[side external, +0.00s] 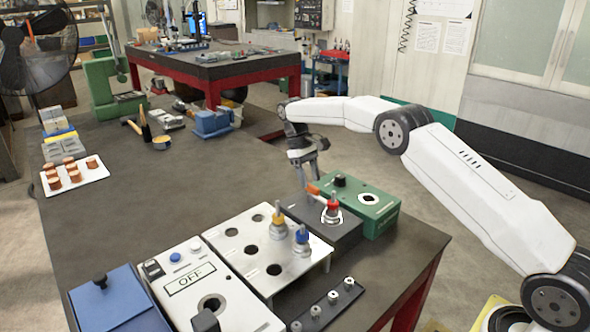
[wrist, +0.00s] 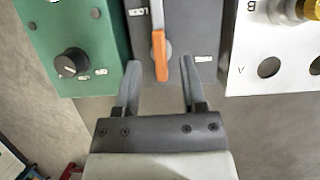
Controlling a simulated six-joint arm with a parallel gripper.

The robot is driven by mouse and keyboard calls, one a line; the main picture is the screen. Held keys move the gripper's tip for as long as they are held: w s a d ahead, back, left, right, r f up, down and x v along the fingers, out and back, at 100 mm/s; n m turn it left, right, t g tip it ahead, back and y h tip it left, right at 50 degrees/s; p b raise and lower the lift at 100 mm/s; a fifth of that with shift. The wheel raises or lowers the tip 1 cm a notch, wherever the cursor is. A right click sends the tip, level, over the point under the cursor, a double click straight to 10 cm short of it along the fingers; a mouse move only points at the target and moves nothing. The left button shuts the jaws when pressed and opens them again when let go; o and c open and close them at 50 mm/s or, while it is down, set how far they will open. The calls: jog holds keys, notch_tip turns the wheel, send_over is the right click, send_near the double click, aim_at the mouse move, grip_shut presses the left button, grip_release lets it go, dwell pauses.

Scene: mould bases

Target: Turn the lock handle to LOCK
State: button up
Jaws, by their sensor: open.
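The lock box (side external: 345,232) is dark grey and sits near the table's right end. Its orange handle (side external: 313,189) shows at the box's far left edge; it also shows in the wrist view (wrist: 158,50), running nearly up and down the picture. A small label that seems to read LOCK (wrist: 139,11) is up and left of the handle. Another label (wrist: 203,58), too small to read, is to its right. My gripper (side external: 304,182) is over the box's far side, pointing down. In the wrist view my gripper (wrist: 162,80) is open, a finger on each side of the handle's lower end, apart from it.
A green box with a black knob (side external: 367,202) stands right beside the lock box. A white plate with holes and coloured pegs (side external: 235,240) stands on its left.

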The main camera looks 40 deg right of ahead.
jog(key=shift+w+r, duration=0.15)
jog(key=shift+r, duration=0.2)
notch_tip(320, 180, up, 7)
jog(key=shift+r, duration=0.2)
jog(key=shift+a, duration=0.2)
dwell(0.3)
jog(key=s+a+f+t, duration=0.2)
jog(key=s+a+f, duration=0.1)
jog(key=s, duration=0.6)
jog(key=s+a+f+t, duration=0.2)
jog(key=s+f, duration=0.1)
jog(key=s, duration=0.7)
jog(key=s+a+f+t, duration=0.3)
jog(key=s, duration=0.6)
jog(key=shift+s+a+f, duration=0.15)
jog(key=shift+a+f, duration=0.15)
jog(key=shift+f, duration=0.05)
dwell(0.5)
